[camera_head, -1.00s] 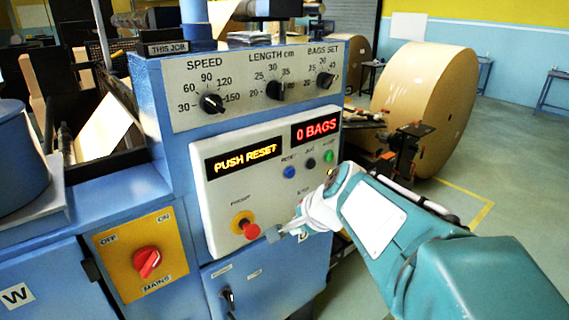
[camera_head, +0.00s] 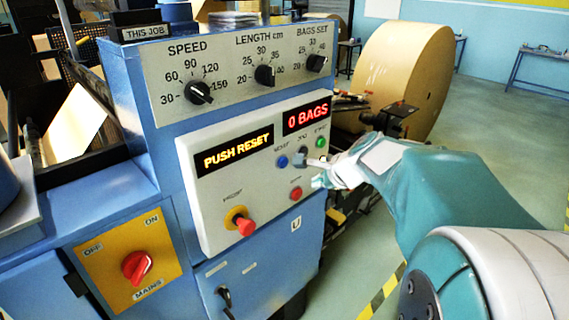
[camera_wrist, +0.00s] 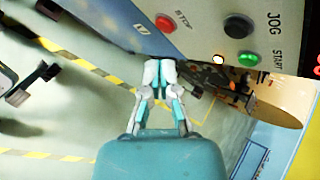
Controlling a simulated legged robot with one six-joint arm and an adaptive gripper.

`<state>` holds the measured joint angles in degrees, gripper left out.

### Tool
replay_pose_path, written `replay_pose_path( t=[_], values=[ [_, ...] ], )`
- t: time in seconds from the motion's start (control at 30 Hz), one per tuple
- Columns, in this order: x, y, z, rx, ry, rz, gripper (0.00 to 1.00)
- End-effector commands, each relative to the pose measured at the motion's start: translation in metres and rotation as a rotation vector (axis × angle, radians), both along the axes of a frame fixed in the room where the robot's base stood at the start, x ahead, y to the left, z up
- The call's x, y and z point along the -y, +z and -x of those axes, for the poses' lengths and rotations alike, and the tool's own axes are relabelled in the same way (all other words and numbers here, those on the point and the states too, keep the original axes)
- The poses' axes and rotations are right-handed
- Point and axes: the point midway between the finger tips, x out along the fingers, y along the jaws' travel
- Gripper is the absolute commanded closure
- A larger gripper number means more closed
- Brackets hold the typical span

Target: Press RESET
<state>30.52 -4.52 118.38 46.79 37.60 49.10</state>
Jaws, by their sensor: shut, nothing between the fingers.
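The blue RESET button (camera_head: 282,161) is on the light control panel (camera_head: 215,215), under the amber display (camera_head: 237,155) reading PUSH RESET. My gripper (camera_head: 301,159) is shut and empty, its tips just right of the RESET button and over the lower part of the black JOG button (camera_head: 302,150). I cannot tell whether they touch the panel. In the wrist view the fingertips (camera_wrist: 160,70) are together, below the red STOP button (camera_wrist: 165,23). The JOG button (camera_wrist: 238,26) and green START button (camera_wrist: 248,59) also show there; RESET is not in that view.
A red push knob on a yellow base (camera_head: 244,226) sticks out lower left on the panel. The red mains switch (camera_head: 137,267) is farther left. Three black dials (camera_head: 264,75) are above. A large kraft roll (camera_head: 400,75) stands behind. Open floor lies to the right.

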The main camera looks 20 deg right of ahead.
Motion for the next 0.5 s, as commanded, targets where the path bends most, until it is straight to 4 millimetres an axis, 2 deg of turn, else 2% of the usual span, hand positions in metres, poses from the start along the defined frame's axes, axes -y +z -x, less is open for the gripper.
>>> replay_pose_path(
  t=[0.5],
  values=[
    [-0.023,-0.001,-0.061,-0.001,0.003,0.000,1.00]
  ],
)
